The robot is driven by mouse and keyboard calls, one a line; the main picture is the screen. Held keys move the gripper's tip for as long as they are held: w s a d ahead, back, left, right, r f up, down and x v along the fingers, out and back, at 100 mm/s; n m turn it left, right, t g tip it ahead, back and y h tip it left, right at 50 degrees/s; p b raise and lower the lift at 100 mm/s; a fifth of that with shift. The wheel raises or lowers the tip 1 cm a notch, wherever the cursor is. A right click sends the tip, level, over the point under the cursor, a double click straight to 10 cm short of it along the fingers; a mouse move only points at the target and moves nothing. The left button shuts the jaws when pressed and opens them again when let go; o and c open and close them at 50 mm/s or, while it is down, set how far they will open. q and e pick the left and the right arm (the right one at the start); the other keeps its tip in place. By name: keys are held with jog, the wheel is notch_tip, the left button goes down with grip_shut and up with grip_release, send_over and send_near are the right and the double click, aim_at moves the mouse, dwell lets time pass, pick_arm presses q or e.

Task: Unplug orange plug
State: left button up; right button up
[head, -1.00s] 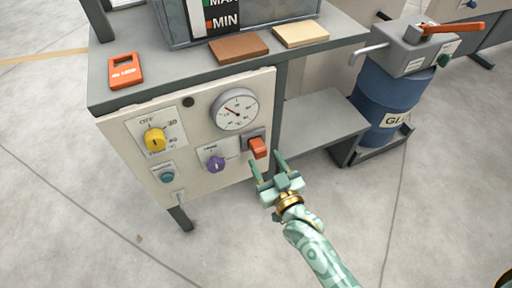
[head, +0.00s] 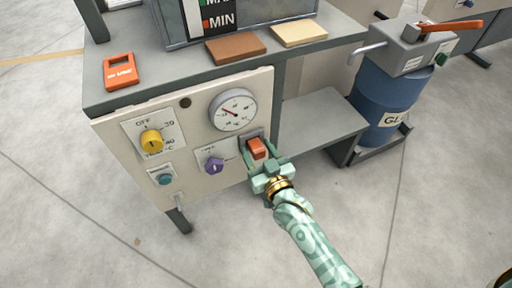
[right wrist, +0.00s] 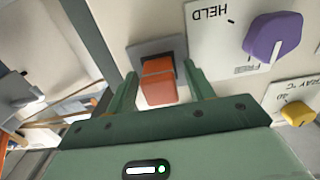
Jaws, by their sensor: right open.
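The orange plug (head: 257,148) sits in a grey socket at the lower right of the beige control panel (head: 205,172). In the right wrist view the orange plug (right wrist: 159,82) sticks out from its dark grey plate (right wrist: 155,47). My right gripper (head: 258,155) is open, with one finger on each side of the plug. In the right wrist view my right gripper (right wrist: 162,92) shows its two green fingers flanking the plug, with a gap visible at least on the right side. My left gripper is not in view.
Beside the plug are a purple knob (head: 214,165), a round gauge (head: 233,110) and a yellow knob (head: 151,141). A grey shelf (head: 318,125) and a blue drum (head: 384,100) stand to the right. Open floor lies in front.

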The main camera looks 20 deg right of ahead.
aim_at(261, 156)
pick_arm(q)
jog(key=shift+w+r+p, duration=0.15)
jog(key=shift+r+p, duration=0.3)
pick_arm(e)
jog(key=shift+r, duration=0.1)
dwell(0.5)
grip_shut()
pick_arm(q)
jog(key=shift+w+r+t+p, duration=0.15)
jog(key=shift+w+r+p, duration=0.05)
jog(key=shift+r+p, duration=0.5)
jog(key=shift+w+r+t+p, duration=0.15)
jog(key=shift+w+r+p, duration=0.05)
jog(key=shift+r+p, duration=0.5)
pick_arm(e)
jog(key=shift+s+d, duration=0.1)
jog(key=shift+s, duration=2.9)
